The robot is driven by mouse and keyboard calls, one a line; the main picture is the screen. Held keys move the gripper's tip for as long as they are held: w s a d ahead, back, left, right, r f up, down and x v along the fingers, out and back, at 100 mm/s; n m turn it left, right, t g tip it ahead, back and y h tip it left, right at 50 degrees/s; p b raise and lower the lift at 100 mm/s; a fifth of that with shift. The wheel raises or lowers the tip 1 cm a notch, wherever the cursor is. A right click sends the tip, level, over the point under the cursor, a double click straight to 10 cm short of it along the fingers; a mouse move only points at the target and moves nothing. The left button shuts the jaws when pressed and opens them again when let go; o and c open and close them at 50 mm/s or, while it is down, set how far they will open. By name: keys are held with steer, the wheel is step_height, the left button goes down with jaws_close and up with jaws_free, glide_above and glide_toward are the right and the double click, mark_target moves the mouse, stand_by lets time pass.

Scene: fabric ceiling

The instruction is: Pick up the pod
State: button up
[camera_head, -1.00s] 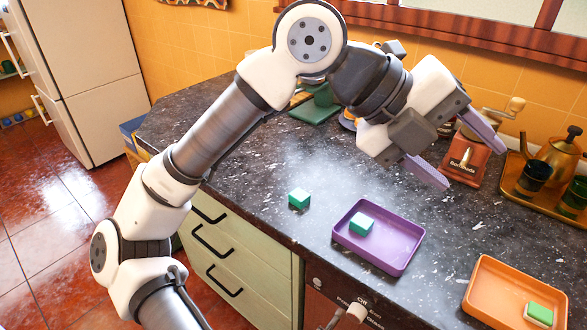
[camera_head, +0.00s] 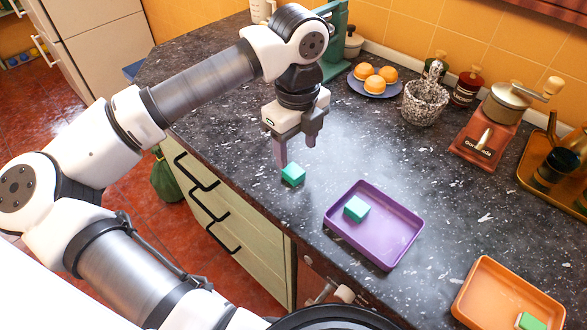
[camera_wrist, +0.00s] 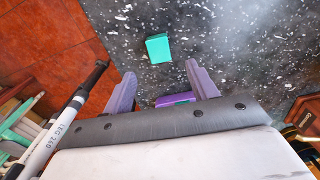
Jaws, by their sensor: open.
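A small green block (camera_head: 292,175), likely the pod, lies alone on the dark speckled counter near its front edge. It also shows in the wrist view (camera_wrist: 158,48), just beyond the fingertips. My gripper (camera_head: 296,152) points down above and right by the block. Its two purple fingers are apart, with nothing between them in the wrist view (camera_wrist: 160,71). A similar green block (camera_head: 356,209) sits in the purple tray (camera_head: 388,252), and another (camera_head: 531,322) sits in the orange tray (camera_head: 483,274).
A plate of orange-topped buns (camera_head: 375,80), a speckled mortar (camera_head: 424,104) and a red coffee grinder (camera_head: 486,132) stand toward the wall. A brass tray (camera_head: 535,178) with pots is at right. The counter between block and purple tray is clear.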

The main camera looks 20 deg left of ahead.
mark_target(293, 170)
steer(key=shift+w+a+f+p, duration=0.15)
steer(key=shift+f+p, duration=0.45)
steer(key=shift+f, duration=1)
steer(key=shift+s+a+f+p, duration=0.15)
steer(key=shift+f+p, duration=0.4)
steer(key=shift+f, duration=1.05)
steer(key=shift+w, duration=0.1)
steer(key=c, duration=1.1)
steer(key=shift+o, duration=0.2)
steer(key=shift+r, duration=0.1)
